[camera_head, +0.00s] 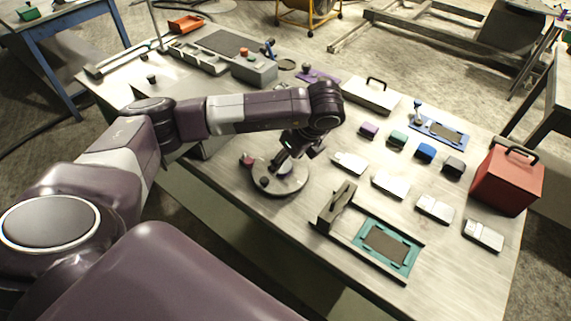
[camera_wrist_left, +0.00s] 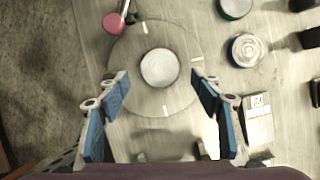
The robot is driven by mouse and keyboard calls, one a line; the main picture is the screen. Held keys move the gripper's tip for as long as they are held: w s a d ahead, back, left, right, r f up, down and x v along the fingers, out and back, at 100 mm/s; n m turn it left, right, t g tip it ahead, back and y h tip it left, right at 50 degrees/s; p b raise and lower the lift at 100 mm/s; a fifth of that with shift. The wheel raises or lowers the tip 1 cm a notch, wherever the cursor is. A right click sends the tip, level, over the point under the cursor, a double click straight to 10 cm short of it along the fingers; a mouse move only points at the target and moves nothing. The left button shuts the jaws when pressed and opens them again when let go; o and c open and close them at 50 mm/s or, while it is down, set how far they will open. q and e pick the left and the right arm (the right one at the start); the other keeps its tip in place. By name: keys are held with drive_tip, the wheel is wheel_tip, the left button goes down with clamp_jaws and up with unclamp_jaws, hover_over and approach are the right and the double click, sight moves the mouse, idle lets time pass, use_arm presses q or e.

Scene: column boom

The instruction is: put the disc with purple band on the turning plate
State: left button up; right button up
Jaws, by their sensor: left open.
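The round grey turning plate (camera_head: 268,187) is near the table's front edge; it also shows in the left wrist view (camera_wrist_left: 124,58). A pale round disc (camera_wrist_left: 159,67) lies on it, near its middle. A bit of purple shows at the disc's side (camera_head: 286,170) in the head view, partly hidden by the gripper. My left gripper (camera_wrist_left: 160,82) is open above the plate, its blue-padded fingers on either side of the disc and apart from it. My right gripper is not in view.
A disc with a bluish band (camera_wrist_left: 246,50) and a green one (camera_wrist_left: 236,8) stand beside the plate. A pink-topped knob (camera_wrist_left: 115,22) is at its rim. White cases (camera_head: 390,185), a teal frame (camera_head: 412,258) and a red toolbox (camera_head: 507,180) lie to the right.

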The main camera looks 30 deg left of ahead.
use_arm(q)
drive_tip(key=b+v, duration=0.1)
drive_tip(key=v, duration=0.3)
drive_tip(key=shift+d, duration=0.15)
drive_tip(key=shift+p+v, duration=0.3)
drive_tip(key=shift+v, duration=2.4)
